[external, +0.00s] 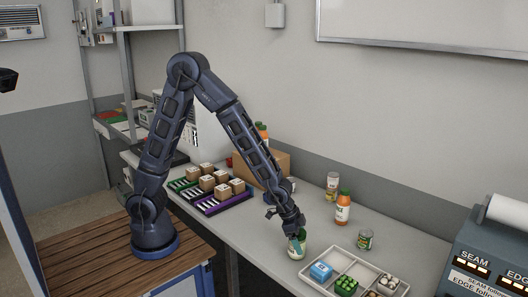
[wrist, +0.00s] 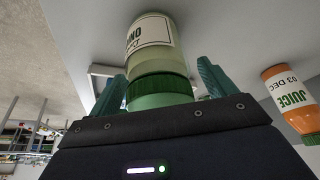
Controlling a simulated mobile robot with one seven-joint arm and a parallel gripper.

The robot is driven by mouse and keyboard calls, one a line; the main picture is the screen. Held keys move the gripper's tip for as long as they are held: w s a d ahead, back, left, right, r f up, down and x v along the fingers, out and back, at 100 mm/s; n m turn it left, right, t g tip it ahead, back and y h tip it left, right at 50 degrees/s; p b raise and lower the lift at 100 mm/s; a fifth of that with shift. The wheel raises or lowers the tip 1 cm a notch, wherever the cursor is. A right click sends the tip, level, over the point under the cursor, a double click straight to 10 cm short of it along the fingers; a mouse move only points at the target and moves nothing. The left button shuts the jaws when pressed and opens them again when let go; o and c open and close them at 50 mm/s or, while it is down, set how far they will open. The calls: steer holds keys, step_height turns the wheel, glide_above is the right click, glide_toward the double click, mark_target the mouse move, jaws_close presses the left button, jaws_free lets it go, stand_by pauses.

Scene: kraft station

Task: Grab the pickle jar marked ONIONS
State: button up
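A glass jar with a green lid and pale contents (external: 298,249) stands on the workbench near its front edge. In the wrist view the jar (wrist: 152,42) appears upside down, with a white label whose dark lettering is only partly readable. My gripper (external: 293,232) is above the jar, pointing down. In the wrist view my gripper's two teal fingers (wrist: 160,88) are open, one on each side of the green lid. A gap shows on both sides, and I cannot see any contact.
A divided tray (external: 330,287) is right of the jar. Purple (external: 219,207) and green trays with cartons lie to the left.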

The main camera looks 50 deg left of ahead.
steer(key=c, duration=1.1)
steer(key=shift+c, duration=0.8)
steer(key=shift+r, duration=0.15)
